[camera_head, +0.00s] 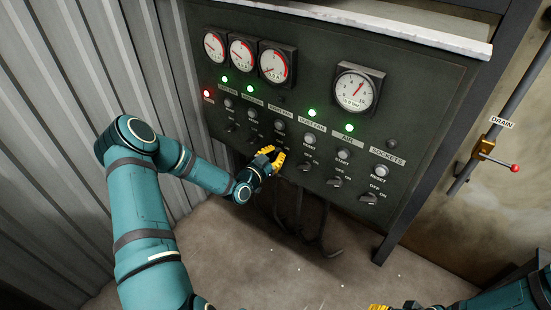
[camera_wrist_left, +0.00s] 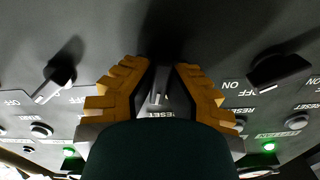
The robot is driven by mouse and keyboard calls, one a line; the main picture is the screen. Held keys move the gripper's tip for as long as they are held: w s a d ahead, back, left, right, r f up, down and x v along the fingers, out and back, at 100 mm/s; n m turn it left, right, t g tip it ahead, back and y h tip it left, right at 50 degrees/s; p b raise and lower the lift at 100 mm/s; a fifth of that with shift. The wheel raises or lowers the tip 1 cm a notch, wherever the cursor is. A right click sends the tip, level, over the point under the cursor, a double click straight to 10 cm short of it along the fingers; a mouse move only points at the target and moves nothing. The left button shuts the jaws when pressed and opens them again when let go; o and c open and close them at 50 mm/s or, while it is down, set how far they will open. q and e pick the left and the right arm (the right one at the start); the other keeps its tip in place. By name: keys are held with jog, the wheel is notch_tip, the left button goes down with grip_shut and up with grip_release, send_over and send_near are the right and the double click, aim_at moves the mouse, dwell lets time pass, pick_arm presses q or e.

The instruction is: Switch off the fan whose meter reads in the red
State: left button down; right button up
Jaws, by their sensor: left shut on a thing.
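The dark control panel (camera_head: 420,120) carries three round meters at the upper left: a left one (camera_head: 214,46), a middle one (camera_head: 242,54) and a third one (camera_head: 273,63) whose needle points low left. My left gripper (camera_head: 277,158) is at the rotary switch of the third column. In the left wrist view, its yellow fingers are shut on the switch knob (camera_wrist_left: 158,88), with a RESET label beside it. The third column's lamp (camera_head: 281,100) looks dark, while its neighbours' lamps (camera_head: 250,88) (camera_head: 312,112) are green. My right gripper (camera_head: 379,307) barely shows at the bottom edge.
A larger meter (camera_head: 355,91) sits at the right. Neighbouring switches (camera_head: 256,140) (camera_head: 305,166) stand close on both sides of my left gripper. Cables (camera_head: 300,215) hang below the panel. A drain pipe with a valve (camera_head: 484,148) is at the right.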

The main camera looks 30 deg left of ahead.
pick_arm(q)
jog(key=shift+w+r+n+b, duration=0.15)
jog(key=shift+n+b, duration=0.3)
jog(key=shift+n, duration=0.75)
jog(key=c, duration=1)
grip_release()
jog(key=shift+w, duration=0.1)
jog(key=s, duration=0.8)
jog(key=s+a, duration=0.1)
jog(key=s, duration=0.3)
jog(key=shift+d, duration=0.1)
